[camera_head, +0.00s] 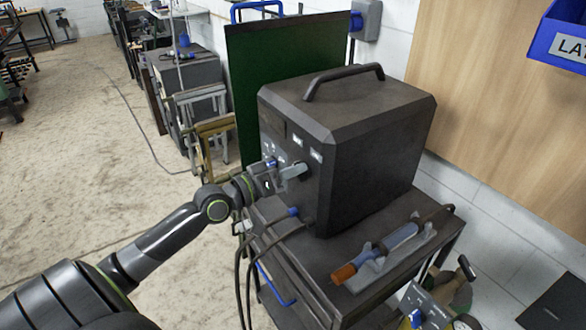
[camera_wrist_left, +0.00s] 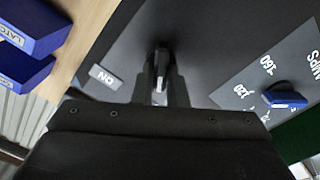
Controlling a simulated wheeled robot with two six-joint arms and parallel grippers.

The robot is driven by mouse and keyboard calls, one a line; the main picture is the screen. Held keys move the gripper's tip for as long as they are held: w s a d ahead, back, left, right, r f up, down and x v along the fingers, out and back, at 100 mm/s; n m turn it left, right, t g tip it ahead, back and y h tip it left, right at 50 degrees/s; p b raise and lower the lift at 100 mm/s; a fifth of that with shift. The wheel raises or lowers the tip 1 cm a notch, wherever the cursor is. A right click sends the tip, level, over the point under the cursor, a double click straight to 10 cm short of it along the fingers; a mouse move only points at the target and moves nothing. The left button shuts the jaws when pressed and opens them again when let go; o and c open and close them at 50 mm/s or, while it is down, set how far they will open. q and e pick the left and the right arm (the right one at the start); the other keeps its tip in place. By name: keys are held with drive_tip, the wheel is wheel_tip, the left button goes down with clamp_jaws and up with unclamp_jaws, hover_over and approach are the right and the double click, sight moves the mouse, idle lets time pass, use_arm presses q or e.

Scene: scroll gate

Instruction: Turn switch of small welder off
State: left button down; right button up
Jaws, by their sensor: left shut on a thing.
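The small welder (camera_head: 370,155) is a dark grey box with a top handle, standing on a cart. My left gripper (camera_head: 297,171) is at its front panel, beside two small white labels. In the left wrist view the fingers (camera_wrist_left: 161,85) are shut on the switch (camera_wrist_left: 161,68), a narrow lever on the dark panel. A label (camera_wrist_left: 104,77) reading ON sits beside it. The blue amps knob (camera_wrist_left: 286,98) is on the same panel, apart from the fingers. The switch's exact position is hard to tell, as the fingers cover most of it. My right gripper is not in view.
A torch (camera_head: 385,247) with an orange tip lies on the cart top (camera_head: 335,285), right of the welder. Cables (camera_head: 262,236) hang from the welder's lower front. A green panel (camera_head: 290,60) stands behind. Blue bins (camera_head: 560,38) hang on the wooden board (camera_head: 480,90).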

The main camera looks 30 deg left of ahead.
use_arm(q)
drive_tip(key=shift+n, duration=0.5)
drive_tip(key=c, duration=1.5)
unclamp_jaws()
drive_tip(key=shift+o, duration=0.2)
drive_tip(key=p+v, duration=0.1)
drive_tip(key=v, duration=1.6)
drive_tip(key=shift+s+a, duration=0.2)
drive_tip(key=shift+f, duration=0.1)
